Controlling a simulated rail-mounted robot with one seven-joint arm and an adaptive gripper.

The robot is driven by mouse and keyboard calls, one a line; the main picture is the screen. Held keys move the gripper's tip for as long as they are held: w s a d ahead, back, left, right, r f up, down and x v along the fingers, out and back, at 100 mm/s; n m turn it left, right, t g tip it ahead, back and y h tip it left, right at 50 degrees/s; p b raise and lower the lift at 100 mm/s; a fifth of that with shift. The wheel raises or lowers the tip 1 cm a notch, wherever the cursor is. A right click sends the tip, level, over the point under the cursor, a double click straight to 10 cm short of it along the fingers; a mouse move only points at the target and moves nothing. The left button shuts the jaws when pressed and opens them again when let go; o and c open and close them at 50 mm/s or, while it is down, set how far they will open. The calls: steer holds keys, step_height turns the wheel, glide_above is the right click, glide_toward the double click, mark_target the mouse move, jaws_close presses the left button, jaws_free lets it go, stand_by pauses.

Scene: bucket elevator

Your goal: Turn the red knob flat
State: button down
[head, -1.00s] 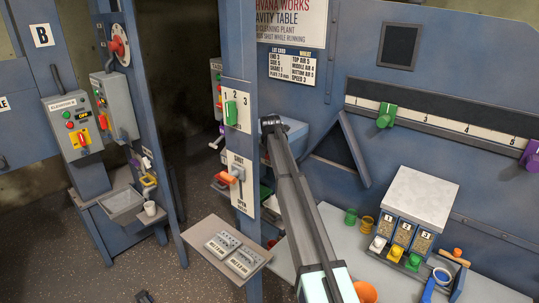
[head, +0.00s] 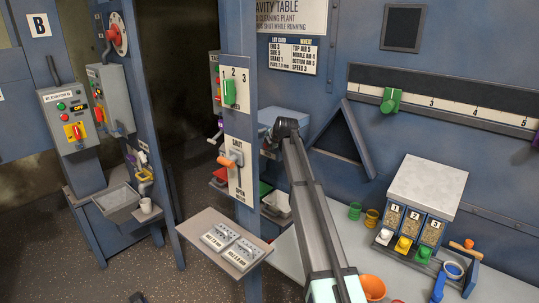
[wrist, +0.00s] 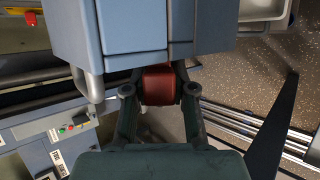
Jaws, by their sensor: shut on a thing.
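A red knob (wrist: 159,85) shows in the middle of the wrist view, beneath the edge of a blue-grey housing (wrist: 135,30). My gripper (wrist: 158,92) has one finger on each side of it and is shut on it. The fingers and the housing hide part of the knob, so its exact angle cannot be told. In the head view my arm runs up and bends near a blue-grey box behind the post; my gripper and the held knob are hidden there.
A blue post (head: 238,120) with a green switch (head: 229,92) and an orange-handled lever (head: 228,160) stands beside my arm. A shelf (head: 224,243) juts out below. At right, a bench holds a grain sample box (head: 427,185), cups and an orange bowl (head: 372,288).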

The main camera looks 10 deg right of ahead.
steer(key=shift+f+m+t+y+b, duration=0.45)
steer(key=shift+t+y+b, duration=0.6)
steer(key=shift+b, duration=3.5)
steer(key=m+t+y+b, duration=0.1)
steer(key=t+b, duration=0.2)
steer(key=b, duration=1)
steer(key=shift+f+t, duration=0.1)
steer(key=shift+t, duration=0.15)
steer(key=t+b, duration=0.1)
steer(key=b, duration=0.2)
steer(key=shift+b, duration=0.4)
steer(key=shift+r+b, duration=0.2)
steer(key=shift+b, duration=0.3)
steer(key=shift+r+m+t+y+b, duration=0.25)
steer(key=shift+r+m+t+b, duration=0.15)
steer(key=shift+b, duration=0.4)
steer(key=c, duration=1)
jaws_free()
steer(key=shift+o, duration=0.2)
steer(key=shift+f, duration=0.1)
